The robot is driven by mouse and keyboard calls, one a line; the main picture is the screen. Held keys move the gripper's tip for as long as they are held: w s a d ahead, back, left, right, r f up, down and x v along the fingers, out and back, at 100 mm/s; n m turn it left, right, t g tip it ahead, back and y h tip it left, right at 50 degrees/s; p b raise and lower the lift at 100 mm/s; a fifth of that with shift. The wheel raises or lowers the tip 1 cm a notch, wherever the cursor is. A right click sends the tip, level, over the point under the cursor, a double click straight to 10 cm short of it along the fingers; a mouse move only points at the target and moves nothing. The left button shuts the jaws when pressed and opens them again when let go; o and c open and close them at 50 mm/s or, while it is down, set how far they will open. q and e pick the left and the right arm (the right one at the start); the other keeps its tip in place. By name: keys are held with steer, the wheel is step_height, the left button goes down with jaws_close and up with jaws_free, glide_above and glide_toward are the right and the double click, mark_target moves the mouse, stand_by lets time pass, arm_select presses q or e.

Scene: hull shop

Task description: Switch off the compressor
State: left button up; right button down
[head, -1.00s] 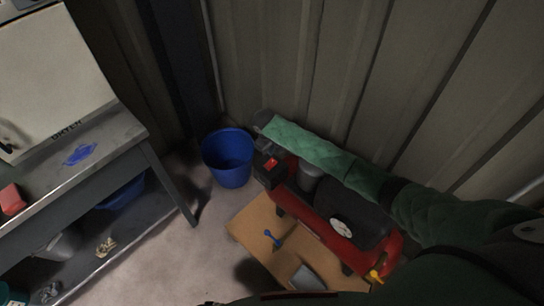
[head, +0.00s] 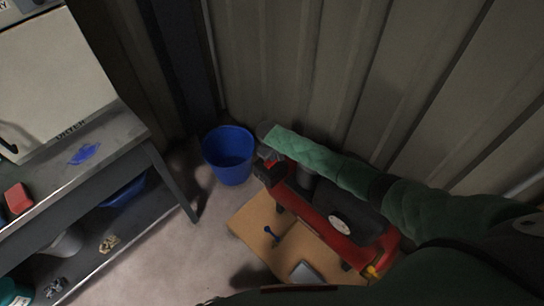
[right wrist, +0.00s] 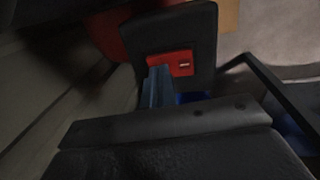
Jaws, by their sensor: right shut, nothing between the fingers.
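The compressor (head: 348,222) is a red tank with black parts and a round white gauge, lying along the wall at right of centre. Its black switch box is at the left end, partly hidden by my right gripper in the head view. In the right wrist view the box (right wrist: 205,35) carries a red switch (right wrist: 183,64). My right gripper (head: 266,153), on the green-sleeved arm, is over that end. Its closed, empty fingers (right wrist: 158,75) overlap the left part of the red switch; I cannot tell whether they touch it. My left gripper is not in view.
A grey workbench (head: 150,150) is at left; a corrugated wall (head: 300,70) is behind.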

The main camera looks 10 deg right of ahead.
steer(key=shift+d+f, duration=0.1)
steer(key=shift+f, duration=0.1)
steer(key=shift+y, duration=0.3)
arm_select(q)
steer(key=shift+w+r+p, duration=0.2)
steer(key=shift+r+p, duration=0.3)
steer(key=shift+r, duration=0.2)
arm_select(e)
steer(key=shift+s+a+r, duration=0.15)
steer(key=shift+s+a, duration=0.25)
steer(key=shift+a, duration=0.3)
